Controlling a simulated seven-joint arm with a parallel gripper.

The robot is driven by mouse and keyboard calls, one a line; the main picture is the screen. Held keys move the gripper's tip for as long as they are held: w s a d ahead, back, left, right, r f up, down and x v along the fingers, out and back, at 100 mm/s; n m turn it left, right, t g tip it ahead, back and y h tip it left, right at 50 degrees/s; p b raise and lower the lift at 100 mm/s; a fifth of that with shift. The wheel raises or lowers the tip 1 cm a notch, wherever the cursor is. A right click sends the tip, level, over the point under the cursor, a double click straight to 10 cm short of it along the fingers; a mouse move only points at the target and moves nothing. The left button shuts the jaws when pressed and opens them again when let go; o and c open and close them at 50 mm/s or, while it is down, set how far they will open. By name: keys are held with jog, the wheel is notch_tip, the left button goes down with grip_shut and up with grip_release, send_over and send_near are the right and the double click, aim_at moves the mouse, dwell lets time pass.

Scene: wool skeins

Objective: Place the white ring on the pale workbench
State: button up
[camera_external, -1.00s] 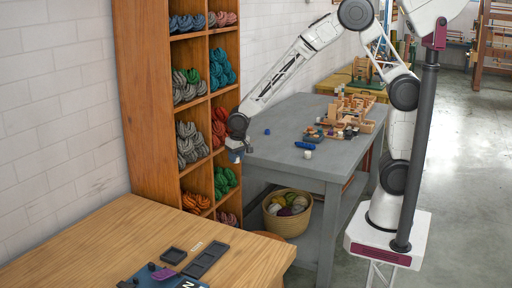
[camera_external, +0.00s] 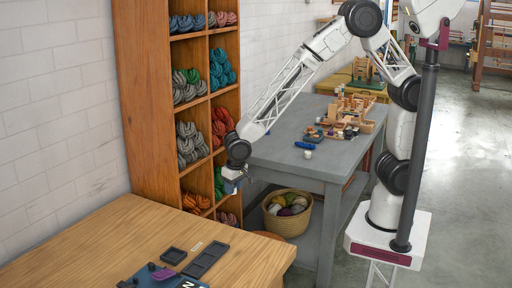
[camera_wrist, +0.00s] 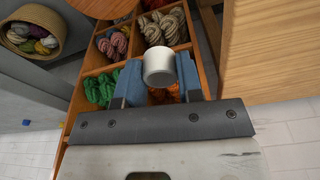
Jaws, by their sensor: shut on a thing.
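My gripper (camera_external: 232,186) hangs in front of the lower shelves, in the gap between the two benches. In the wrist view my gripper (camera_wrist: 160,76) has its blue fingers shut on the white ring (camera_wrist: 159,62), one finger on each side. In the external view the ring is too small to tell. The pale wooden workbench (camera_external: 110,238) fills the lower left. Its wooden top also shows at the right of the wrist view (camera_wrist: 275,60). My gripper is beyond its far edge, apart from it.
A wooden shelf (camera_external: 146,95) of wool skeins stands beside my gripper. The grey bench (camera_external: 290,165) behind carries wooden pieces, with a yarn basket (camera_external: 287,226) below. Dark trays (camera_external: 207,260) and a blue mat (camera_external: 150,283) lie near the pale workbench's front; its left part is clear.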

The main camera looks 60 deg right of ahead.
jog(key=shift+n, duration=0.8)
jog(key=s+a, duration=0.4)
jog(key=s+a+f, duration=0.1)
jog(key=s+a, duration=0.3)
jog(key=s+a+f, duration=0.1)
jog(key=s+a, duration=0.3)
jog(key=shift+a+f, duration=0.1)
jog(key=shift+f, duration=0.1)
jog(key=shift+s+a+f, duration=0.15)
jog(key=shift+s+a, duration=0.3)
jog(key=shift+s, duration=0.2)
send_over(202, 245)
jog(key=shift+s+d+f, duration=0.1)
jog(key=shift+s+f, duration=0.05)
jog(key=shift+f, duration=0.6)
jog(key=shift+f, duration=1.75)
jog(key=shift+f, duration=0.15)
